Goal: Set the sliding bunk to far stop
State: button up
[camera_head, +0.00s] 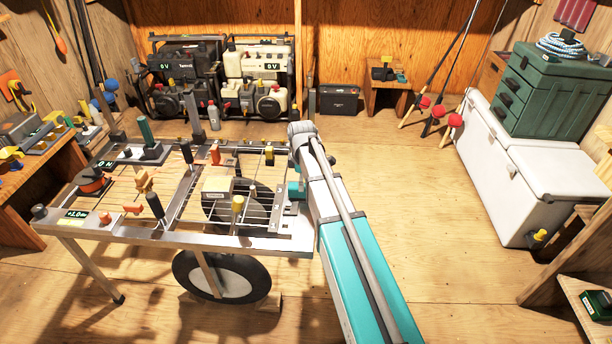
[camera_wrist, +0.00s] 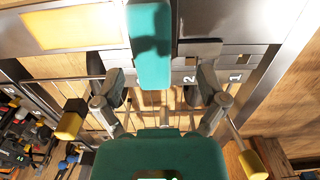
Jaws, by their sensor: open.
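A teal padded bar (camera_wrist: 150,45), which looks like the sliding bunk, lies across the metal rails in the wrist view. A dark shadow falls on it. My gripper (camera_wrist: 162,84) is open, with one finger on each side of the bar's near end. I cannot tell whether either finger touches it. A metal plate (camera_wrist: 225,60) with marks 2 and 1 lies beside the bar. In the head view, my arm hides most of the gripper at the right end of the trailer frame (camera_head: 190,238). The bunk's position along its travel is not clear.
Yellow-tipped levers (camera_wrist: 70,120) stand near the fingers, with another on the right (camera_wrist: 252,163). Upright dark handles (camera_head: 155,207) crowd the frame. A white cooler (camera_head: 500,160) stands at the right wall. The floor between is clear.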

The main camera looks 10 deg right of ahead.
jog(key=shift+r+p, duration=4.15)
jog(key=shift+r, duration=0.35)
jog(key=s+a+m, duration=0.1)
jog(key=s+m, duration=0.4)
jog(key=s, duration=0.5)
jog(key=shift+s+a+r+m, duration=0.15)
jog(key=shift+s+a+m, duration=0.15)
jog(key=shift+s, duration=0.1)
jog(key=shift+w+d, duration=0.1)
jog(key=shift+w, duration=0.05)
jog(key=n, duration=0.6)
send_over(300, 198)
jog(key=w+d, duration=0.1)
jog(key=w, duration=0.1)
jog(key=shift+s+d+f, duration=0.1)
jog(key=shift+d+f, duration=0.05)
jog(key=shift+f, duration=0.2)
jog(key=shift+f+b, duration=0.2)
jog(key=shift+b, duration=0.15)
notch_tip(300, 198, down, 13)
jog(key=b, duration=1.3)
jog(key=shift+f, duration=0.2)
